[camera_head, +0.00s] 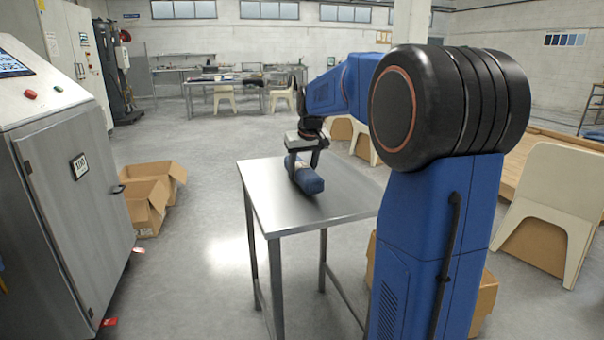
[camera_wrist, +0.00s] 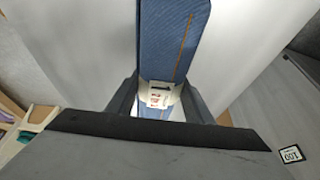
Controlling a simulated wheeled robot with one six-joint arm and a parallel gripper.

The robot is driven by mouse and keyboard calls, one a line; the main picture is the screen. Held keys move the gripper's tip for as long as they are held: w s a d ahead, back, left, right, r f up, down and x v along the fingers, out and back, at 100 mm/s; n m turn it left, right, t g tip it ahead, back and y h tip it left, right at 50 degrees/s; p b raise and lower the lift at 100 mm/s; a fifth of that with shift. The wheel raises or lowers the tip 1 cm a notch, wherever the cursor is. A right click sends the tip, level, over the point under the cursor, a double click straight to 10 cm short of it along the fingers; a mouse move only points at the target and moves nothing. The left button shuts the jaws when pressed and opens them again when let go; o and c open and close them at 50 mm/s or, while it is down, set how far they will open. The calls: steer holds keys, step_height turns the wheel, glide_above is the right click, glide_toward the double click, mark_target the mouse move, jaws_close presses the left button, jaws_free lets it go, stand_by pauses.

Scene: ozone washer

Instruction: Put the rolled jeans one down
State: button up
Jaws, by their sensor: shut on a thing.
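The rolled jeans (camera_head: 308,181) are a blue denim roll at the metal table (camera_head: 262,192), below my gripper (camera_head: 308,157). In the wrist view the roll (camera_wrist: 172,38) shows an orange seam and a white band with a label around its middle. My gripper (camera_wrist: 170,106) is shut on the roll near the white band, one finger on each side. The roll is on the tabletop or very close above it; I cannot tell which. Part of the roll is hidden behind the gripper.
The rest of the tabletop is bare. A grey machine (camera_head: 75,190) with a small display stands at the left. Open cardboard boxes (camera_head: 150,195) lie on the floor beside it. A pale chair (camera_head: 552,205) stands at the right. Tables (camera_head: 215,82) stand at the back.

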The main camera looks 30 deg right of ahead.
steer(key=shift+f, duration=0.45)
steer(key=o, duration=1.3)
steer(key=shift+f, duration=0.15)
